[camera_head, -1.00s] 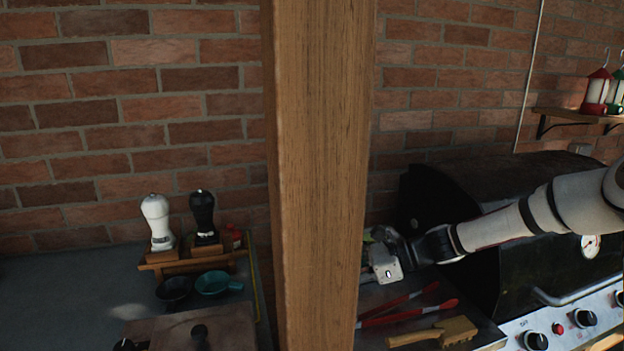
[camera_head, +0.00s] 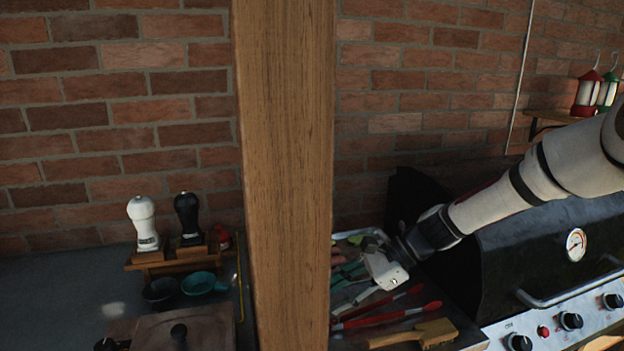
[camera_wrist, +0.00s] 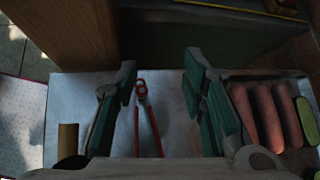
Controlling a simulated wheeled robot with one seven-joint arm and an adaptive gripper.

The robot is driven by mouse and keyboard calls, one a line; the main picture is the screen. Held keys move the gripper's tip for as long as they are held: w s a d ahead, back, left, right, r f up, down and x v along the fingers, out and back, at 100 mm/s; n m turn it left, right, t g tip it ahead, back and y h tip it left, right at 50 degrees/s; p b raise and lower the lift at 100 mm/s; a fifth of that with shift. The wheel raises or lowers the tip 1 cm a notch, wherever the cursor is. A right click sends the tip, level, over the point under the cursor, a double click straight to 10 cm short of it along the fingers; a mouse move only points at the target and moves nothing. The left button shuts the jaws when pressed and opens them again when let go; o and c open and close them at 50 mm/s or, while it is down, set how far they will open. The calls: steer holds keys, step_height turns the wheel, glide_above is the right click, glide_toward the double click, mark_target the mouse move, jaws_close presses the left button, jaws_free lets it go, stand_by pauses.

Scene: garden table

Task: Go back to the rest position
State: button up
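My gripper (camera_head: 382,262) hangs over the side table left of the grill in the head view, just right of the wooden post. In the wrist view my gripper (camera_wrist: 160,72) is open, with its two green-grey fingers wide apart and nothing between the tips. Red-handled tongs (camera_wrist: 148,125) lie on the surface below, seen between the fingers; they also show in the head view (camera_head: 390,313).
A wooden post (camera_head: 285,180) stands close left of my gripper. The black grill (camera_head: 525,255) is to the right, under my arm. A wooden-handled brush (camera_head: 415,333) lies in front. Sausages (camera_wrist: 265,115) lie right in the wrist view. Two mills (camera_head: 144,222) stand far left.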

steer(key=s+d+r+n+t+h, duration=0.1)
steer(key=s+d+r+n+h, duration=0.2)
steer(key=s, duration=0.6)
steer(key=s+d+r+n+t+h+p, duration=0.1)
steer(key=s+d+r+n+t+h, duration=0.1)
steer(key=s+d+r+n, duration=0.4)
steer(key=s+d+r+n+t+h+p, duration=0.1)
steer(key=s+d+r+n+h, duration=0.3)
steer(key=s, duration=1)
step_height(320, 180, up, 3)
steer(key=shift+s+d+f+n+h, duration=0.15)
steer(key=shift+d+n+h, duration=0.35)
steer(key=shift+n, duration=0.5)
steer(key=shift+a, duration=0.1)
steer(key=shift+c, duration=0.3)
steer(key=shift+c, duration=0.3)
